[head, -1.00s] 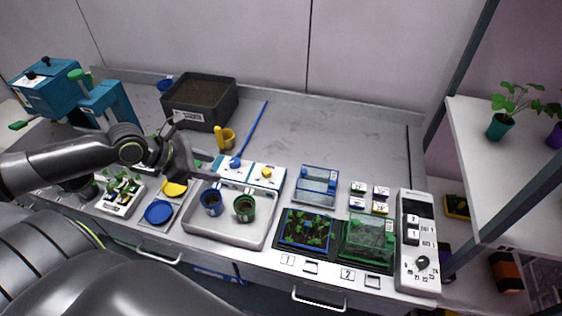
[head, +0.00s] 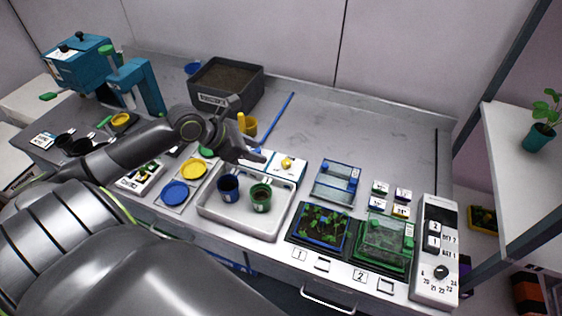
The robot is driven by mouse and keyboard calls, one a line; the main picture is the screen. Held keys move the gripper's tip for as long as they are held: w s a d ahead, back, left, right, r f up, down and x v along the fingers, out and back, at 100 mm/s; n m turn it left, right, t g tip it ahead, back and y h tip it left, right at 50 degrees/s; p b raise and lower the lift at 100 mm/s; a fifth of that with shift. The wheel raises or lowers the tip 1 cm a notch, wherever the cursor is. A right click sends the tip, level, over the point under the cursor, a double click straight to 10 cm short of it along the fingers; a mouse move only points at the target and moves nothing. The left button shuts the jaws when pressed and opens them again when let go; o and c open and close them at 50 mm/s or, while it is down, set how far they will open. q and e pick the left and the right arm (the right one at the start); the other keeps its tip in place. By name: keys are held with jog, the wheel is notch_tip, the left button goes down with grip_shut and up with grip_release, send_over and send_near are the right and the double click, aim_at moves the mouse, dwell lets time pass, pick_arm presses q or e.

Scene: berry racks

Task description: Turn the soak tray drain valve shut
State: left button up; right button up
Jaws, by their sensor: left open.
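The soak tray (head: 215,217) is a shallow pale tray at the bench's front middle. A blue pot (head: 228,188) and a green pot (head: 261,198) stand in it. Behind its back edge are white panels; one bears a yellow knob (head: 287,163). The blue knob on the panel to the left is hidden behind my left gripper (head: 256,156). Which knob is the drain valve I cannot tell. My left gripper is open, above the tray's back left corner; contact with the blue knob cannot be seen. My right gripper is out of view.
A dark soil bin (head: 226,103) and a yellow scoop cup (head: 247,124) stand behind my left gripper. Seedling trays (head: 318,228) and a white control panel (head: 436,235) are to the right. The bench's back right is clear.

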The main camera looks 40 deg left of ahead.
aim_at(285, 162)
pick_arm(q)
jog(key=x, duration=1)
jog(key=shift+w+d+f, duration=0.15)
jog(key=shift+d+f, duration=0.05)
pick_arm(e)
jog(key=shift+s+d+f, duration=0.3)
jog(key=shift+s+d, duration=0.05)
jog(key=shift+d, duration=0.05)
